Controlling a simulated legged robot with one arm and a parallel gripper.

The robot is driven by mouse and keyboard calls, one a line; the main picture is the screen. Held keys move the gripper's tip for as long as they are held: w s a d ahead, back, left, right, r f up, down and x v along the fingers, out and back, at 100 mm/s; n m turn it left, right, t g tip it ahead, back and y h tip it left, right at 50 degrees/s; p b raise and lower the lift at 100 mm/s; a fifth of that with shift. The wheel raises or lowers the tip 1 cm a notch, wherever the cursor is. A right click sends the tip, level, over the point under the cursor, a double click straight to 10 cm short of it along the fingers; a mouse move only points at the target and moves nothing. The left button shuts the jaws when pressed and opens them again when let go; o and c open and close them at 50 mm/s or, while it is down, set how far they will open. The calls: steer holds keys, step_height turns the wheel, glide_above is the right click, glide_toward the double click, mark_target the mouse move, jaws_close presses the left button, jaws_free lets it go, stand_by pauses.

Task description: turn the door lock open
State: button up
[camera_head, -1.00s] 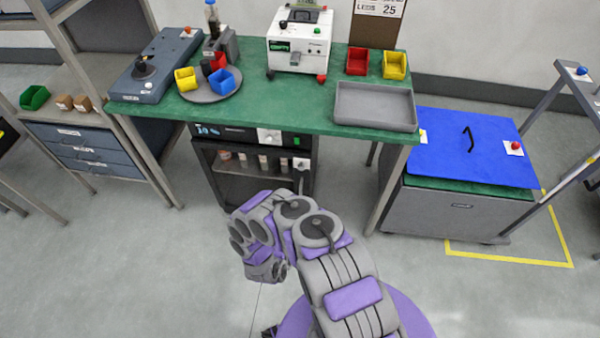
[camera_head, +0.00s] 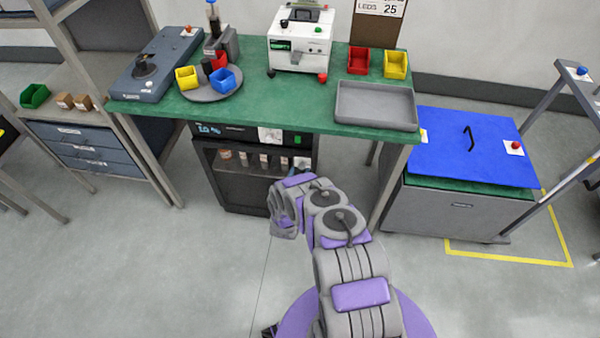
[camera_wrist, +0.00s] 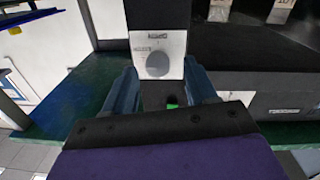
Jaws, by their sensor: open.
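The door lock is a round grey knob (camera_wrist: 157,65) on a white plate (camera_wrist: 176,44) with small dark labels, seen in the wrist view. My gripper (camera_wrist: 160,70) is open, with one blue-grey finger to each side of the knob. I cannot tell whether the fingers touch it. In the head view, a small white plate (camera_head: 302,162) shows at the right side of the black cabinet (camera_head: 232,190) under the green bench. Its dark door front shows several labelled jars behind it. My arm reaches to this cabinet and hides its lower right; the fingertips are hidden there.
The green bench (camera_head: 300,112) overhangs the cabinet. Bench legs and a grey bin with a blue lid (camera_head: 450,150) stand to the right. A drawer unit (camera_head: 85,150) stands left. The floor in front is clear.

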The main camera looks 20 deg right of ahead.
steer(key=shift+w+d, duration=0.45)
steer(key=shift+d, duration=0.1)
steer(key=shift+a, duration=0.1)
steer(key=c, duration=1.1)
steer(key=shift+o, duration=0.2)
